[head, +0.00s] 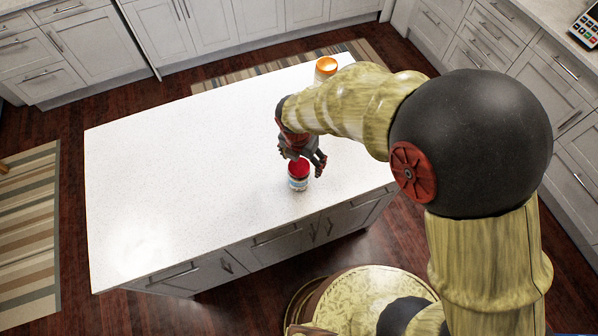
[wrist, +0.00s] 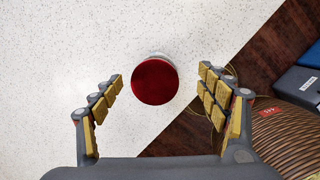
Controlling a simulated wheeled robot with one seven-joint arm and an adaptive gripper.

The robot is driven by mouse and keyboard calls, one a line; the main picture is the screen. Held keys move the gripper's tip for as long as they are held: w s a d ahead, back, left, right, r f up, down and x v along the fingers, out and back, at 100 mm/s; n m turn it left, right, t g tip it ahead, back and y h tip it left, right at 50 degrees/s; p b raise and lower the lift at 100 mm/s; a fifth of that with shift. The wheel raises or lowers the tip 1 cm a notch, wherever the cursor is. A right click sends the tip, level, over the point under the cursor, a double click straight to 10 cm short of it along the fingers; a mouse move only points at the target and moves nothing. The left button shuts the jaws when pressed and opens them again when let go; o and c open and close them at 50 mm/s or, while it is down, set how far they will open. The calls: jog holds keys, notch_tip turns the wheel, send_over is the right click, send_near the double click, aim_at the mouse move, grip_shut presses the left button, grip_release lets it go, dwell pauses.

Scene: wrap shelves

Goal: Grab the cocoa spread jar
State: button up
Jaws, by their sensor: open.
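A jar with a red lid (head: 298,176) and a white and blue label stands upright on the white island top, near its front edge; I take it to be the cocoa spread jar, though its label is too small to read. Its round red lid (wrist: 155,81) shows between my fingers in the wrist view. My gripper (head: 305,163) is open and points down above the jar. I cannot tell how far the fingertips are above the lid.
A second jar with an orange lid (head: 326,66) stands at the island's far edge, partly behind my arm. The left and middle of the white countertop (head: 170,180) are clear. Grey cabinets (head: 200,30) line the back and right.

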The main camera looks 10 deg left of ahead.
notch_tip(320, 180, down, 2)
jog(key=shift+w+f, duration=0.1)
jog(key=f, duration=0.4)
jog(key=shift+a+f+b, duration=0.2)
jog(key=shift+a+b, duration=0.15)
jog(key=shift+a, duration=0.05)
jog(key=shift+w+f, duration=0.15)
jog(key=shift+f, duration=0.35)
jog(key=c, duration=1.8)
jog(key=shift+r, duration=0.1)
jog(key=shift+c, duration=0.2)
